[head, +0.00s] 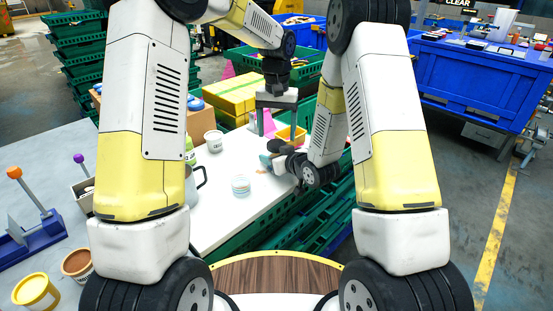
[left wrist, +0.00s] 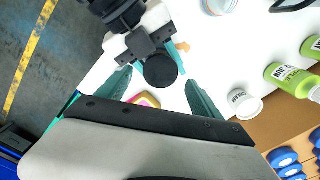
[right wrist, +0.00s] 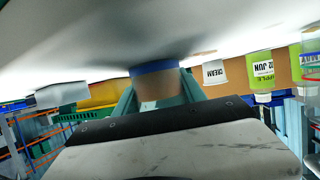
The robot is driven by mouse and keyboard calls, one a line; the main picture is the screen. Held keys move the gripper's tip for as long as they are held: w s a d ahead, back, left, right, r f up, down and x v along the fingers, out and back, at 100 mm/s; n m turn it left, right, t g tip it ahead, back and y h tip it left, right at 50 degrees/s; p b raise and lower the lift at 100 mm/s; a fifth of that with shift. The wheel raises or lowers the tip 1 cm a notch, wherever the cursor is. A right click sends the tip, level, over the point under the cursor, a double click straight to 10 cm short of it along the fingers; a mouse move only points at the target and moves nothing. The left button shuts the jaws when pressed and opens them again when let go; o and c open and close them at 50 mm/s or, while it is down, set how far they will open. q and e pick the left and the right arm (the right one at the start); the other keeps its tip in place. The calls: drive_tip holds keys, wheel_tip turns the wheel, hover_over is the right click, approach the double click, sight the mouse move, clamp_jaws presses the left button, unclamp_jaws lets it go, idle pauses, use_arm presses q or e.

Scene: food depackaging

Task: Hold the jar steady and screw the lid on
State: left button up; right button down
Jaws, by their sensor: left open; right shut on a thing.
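My right gripper (head: 268,158) reaches in low over the table's right side, shut on a brownish jar (right wrist: 157,82) with a blue band. A dark round disc (left wrist: 160,70), apparently the lid, covers the jar top in the left wrist view. I cannot tell whether it is seated. My left gripper (head: 279,126) is above, pointing down and open. In the left wrist view its two fingers (left wrist: 160,97) are spread apart, with the disc seen beyond them and nothing between them.
A clear jar with a blue band (head: 240,186) stands on the white table (head: 235,220). A white cream cup (head: 214,141) and green bottles (left wrist: 290,78) stand farther left. A yellow box (head: 230,93) and green crates (head: 300,225) are around the table edge.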

sight(276, 144)
use_arm(q)
drive_tip(key=shift+r, duration=0.55)
drive_tip(key=shift+c, duration=0.4)
drive_tip(key=shift+r+n, duration=1.1)
drive_tip(key=shift+r, duration=0.65)
drive_tip(key=shift+f, duration=4.05)
